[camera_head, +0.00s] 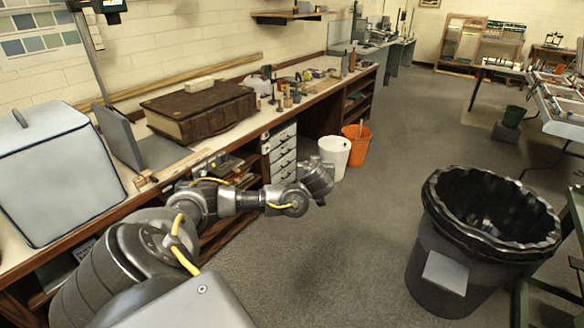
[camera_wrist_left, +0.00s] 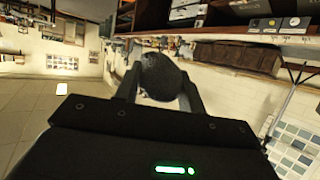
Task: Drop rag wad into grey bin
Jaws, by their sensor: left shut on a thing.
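The rag wad (camera_wrist_left: 160,76) shows in the left wrist view as a dark, rounded, speckled lump. My left gripper (camera_wrist_left: 161,88) is shut on it, with one finger on each side. In the head view my left arm reaches out over the floor beside the workbench; the fingers and the wad cannot be made out there. The grey bin (camera_head: 441,272) stands on the floor at the right, apart from my left arm. It is dark grey, with a black liner folded over its rim and a pale label on its side. My right gripper is not in view.
A long workbench (camera_head: 250,139) runs along the left wall, with a large brown book (camera_head: 203,108) on top. A white bucket (camera_head: 335,152) and an orange bucket (camera_head: 357,146) stand by its far end. Carpeted floor (camera_head: 345,235) lies clear between my arm and the bin.

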